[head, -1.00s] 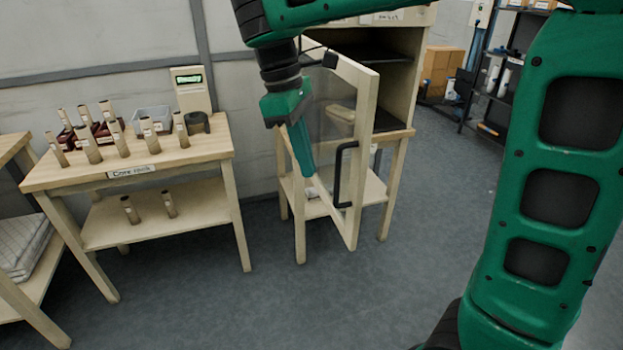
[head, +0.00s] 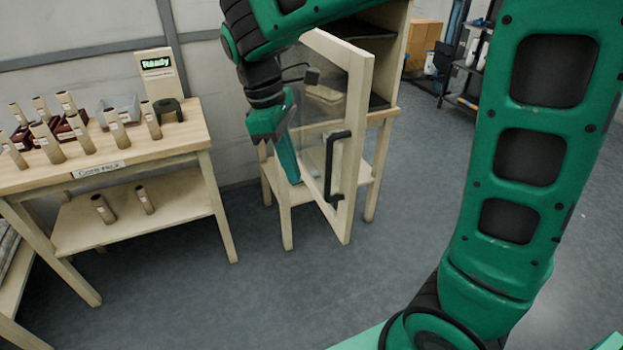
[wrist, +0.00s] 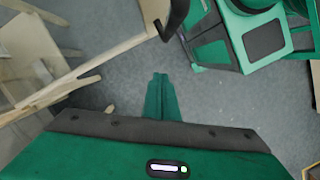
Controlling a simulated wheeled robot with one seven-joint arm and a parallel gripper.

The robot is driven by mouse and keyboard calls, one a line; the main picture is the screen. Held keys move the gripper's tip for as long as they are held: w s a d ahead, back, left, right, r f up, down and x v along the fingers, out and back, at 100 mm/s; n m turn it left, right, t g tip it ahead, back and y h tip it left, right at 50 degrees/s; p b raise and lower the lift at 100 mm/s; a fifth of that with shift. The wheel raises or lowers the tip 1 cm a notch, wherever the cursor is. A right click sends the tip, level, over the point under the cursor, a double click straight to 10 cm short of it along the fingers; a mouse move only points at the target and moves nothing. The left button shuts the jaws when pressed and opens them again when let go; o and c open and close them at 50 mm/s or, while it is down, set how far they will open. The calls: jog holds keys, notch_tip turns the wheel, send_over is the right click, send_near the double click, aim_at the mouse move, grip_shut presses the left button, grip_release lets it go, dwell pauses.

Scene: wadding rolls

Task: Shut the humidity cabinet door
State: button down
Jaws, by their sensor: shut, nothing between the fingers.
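The humidity cabinet (head: 392,45) stands on a wooden stand, with its dark interior partly showing. Its door (head: 358,95), a pale wood frame with a clear pane, stands open toward me. The black door handle (head: 331,166) is on the door's face; it also shows at the top of the wrist view (wrist: 176,18). My gripper (head: 294,178) is shut and empty, pointing down at the left of the door. In the wrist view the shut fingers (wrist: 159,82) are over bare floor, below and left of the handle. I cannot tell whether they touch the door.
The core rack table (head: 195,137) with several upright cores stands at the left, with a display reading "Ready" (head: 158,66) at its back. A dark shelf (head: 466,60) and a cardboard box (head: 423,38) stand at the back right. The floor (head: 230,300) in front is clear.

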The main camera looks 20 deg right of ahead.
jog(key=shift+s+d+f, duration=0.7)
jog(key=shift+d, duration=0.25)
jog(key=shift+s+d+f, duration=0.65)
jog(key=shift+d, duration=0.3)
jog(key=shift+d, duration=0.1)
